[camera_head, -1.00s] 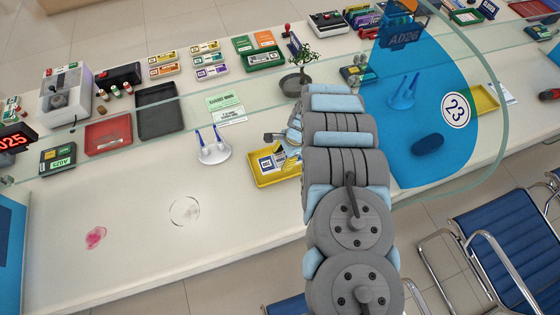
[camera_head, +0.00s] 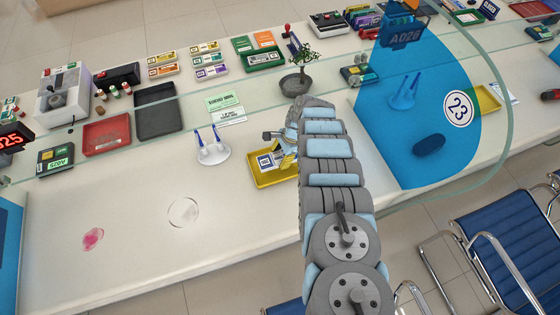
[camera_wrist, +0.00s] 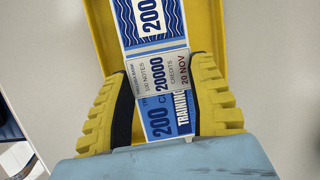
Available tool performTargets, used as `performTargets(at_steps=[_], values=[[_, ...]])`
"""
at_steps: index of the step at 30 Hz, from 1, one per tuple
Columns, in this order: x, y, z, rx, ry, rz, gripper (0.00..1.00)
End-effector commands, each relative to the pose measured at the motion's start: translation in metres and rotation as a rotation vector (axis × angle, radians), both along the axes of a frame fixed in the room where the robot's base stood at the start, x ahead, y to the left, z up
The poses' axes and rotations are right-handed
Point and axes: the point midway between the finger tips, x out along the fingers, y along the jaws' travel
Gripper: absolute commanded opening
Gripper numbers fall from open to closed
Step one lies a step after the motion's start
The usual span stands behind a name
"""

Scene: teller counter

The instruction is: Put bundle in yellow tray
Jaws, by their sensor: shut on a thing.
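The bundle is a blue and white stack of notes with a pale band reading 20000, and it shows in the wrist view (camera_wrist: 158,72). My gripper (camera_wrist: 163,85) is shut on it, one yellow finger on each side. The yellow tray (camera_wrist: 100,32) lies behind the bundle in that view. In the head view the yellow tray (camera_head: 258,181) sits near the counter's front edge, and the bundle (camera_head: 266,161) overlaps it. I cannot tell whether the bundle touches the tray floor. My arm hides the tray's right part.
A white pen stand with blue pens (camera_head: 212,150) stands just left of the tray. A potted plant (camera_head: 297,80) is behind it. A curved glass screen (camera_head: 487,65) rises at the right. The front-left counter is mostly clear, with a pink stain (camera_head: 93,239).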

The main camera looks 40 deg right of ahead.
Motion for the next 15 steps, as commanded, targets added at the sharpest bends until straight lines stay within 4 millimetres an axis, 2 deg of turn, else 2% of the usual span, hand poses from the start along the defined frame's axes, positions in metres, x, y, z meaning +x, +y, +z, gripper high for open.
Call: performTargets(at_steps=[12, 14, 15], values=[[0.005, -0.004, -0.006, -0.005, -0.003, -0.002, 0.22], [0.005, -0.004, -0.009, -0.004, -0.002, -0.001, 0.22], [0.004, -0.003, -0.019, -0.002, 0.001, -0.001, 0.22]])
